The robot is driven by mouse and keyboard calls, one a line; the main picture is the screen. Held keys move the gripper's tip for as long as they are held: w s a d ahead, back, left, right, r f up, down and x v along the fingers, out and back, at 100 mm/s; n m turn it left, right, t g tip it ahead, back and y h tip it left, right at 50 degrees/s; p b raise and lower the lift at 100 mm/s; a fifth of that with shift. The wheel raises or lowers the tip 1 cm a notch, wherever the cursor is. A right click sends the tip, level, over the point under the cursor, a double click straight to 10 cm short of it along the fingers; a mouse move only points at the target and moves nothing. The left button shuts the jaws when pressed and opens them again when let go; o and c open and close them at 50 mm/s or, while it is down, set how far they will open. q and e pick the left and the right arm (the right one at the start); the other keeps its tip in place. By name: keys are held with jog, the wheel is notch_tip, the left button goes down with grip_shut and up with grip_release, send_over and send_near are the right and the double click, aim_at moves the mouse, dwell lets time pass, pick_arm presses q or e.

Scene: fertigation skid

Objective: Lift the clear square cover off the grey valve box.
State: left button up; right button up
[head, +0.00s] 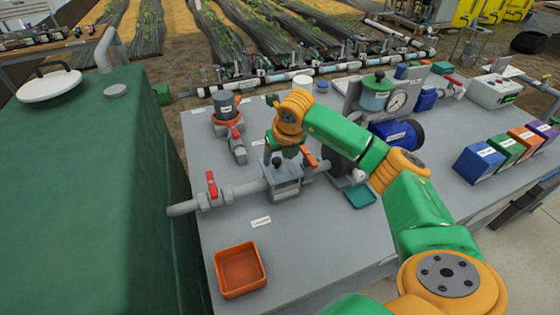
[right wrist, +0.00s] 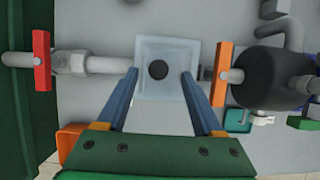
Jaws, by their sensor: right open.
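The grey valve box (head: 283,192) sits in the pipe line at the middle of the skid table. The clear square cover (right wrist: 178,48) lies on top of it, with a round black knob (right wrist: 158,69) at its centre. My right gripper (head: 284,156) is above the box, pointing down. In the right wrist view its two blue fingers (right wrist: 158,78) are spread apart, on either side of the knob and over the near part of the cover. Nothing is held between them. In the head view the hand partly hides the cover. My left gripper is not in view.
A red-handled valve (head: 211,187) is left of the box, and an orange-handled one (right wrist: 223,72) is right. An orange tray (head: 240,270) stands at the front left, and a teal tray (head: 360,197) to the right. The table around the small label (head: 261,222) is clear.

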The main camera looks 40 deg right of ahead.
jog(key=shift+w+f, duration=0.6)
jog(key=shift+f, duration=0.25)
jog(key=shift+s+r, duration=0.1)
jog(key=shift+s, duration=0.05)
grip_shut()
